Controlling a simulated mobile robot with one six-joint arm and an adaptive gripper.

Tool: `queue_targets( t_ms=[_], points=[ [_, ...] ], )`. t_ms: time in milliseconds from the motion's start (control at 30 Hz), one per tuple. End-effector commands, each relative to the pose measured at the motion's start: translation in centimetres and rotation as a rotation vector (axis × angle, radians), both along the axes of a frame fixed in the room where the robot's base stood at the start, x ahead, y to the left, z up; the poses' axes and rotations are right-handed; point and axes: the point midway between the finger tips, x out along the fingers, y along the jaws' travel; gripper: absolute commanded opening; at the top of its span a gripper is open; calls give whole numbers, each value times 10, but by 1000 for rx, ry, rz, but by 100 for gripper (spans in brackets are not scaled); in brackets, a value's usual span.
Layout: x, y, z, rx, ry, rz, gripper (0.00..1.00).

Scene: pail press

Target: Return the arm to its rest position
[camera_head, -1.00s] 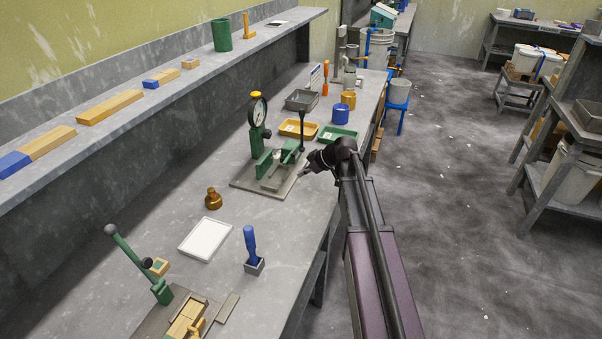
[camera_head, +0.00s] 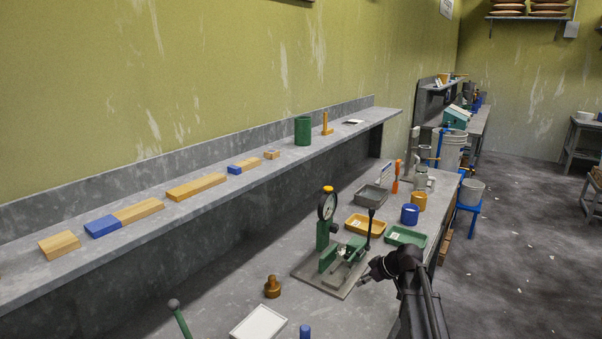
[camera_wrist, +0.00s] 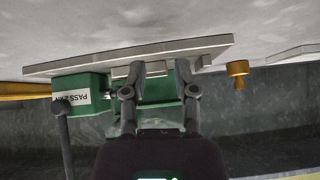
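My gripper (camera_head: 364,280) is beside the near right edge of the green press with a dial gauge (camera_head: 326,229), above the bench. In the wrist view my gripper (camera_wrist: 160,68) has two fingers standing apart with no object held between them. The press's green body (camera_wrist: 155,90) and grey base plate (camera_wrist: 100,60) show behind the fingers, upside down. I cannot tell how much gap lies between fingers and press. My arm reaches in from the lower right of the head view.
A mustard tray (camera_head: 365,225), a green tray (camera_head: 405,236), a grey tray (camera_head: 371,197) and a blue cup (camera_head: 410,214) stand beyond the press. A brass piece (camera_head: 272,287) and a white tile (camera_head: 259,324) lie nearer. The shelf (camera_head: 215,208) holds wooden blocks. Floor at right is open.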

Motion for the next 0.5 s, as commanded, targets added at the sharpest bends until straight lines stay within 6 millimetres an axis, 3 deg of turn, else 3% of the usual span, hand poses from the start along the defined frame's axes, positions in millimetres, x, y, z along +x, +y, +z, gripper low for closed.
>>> queue_targets(
  t_ms=[233,500],
  points=[
    [-58,26,-1,-61,210,-126,38],
    [-120,42,-2,-163,417,-325,38]
  ],
)
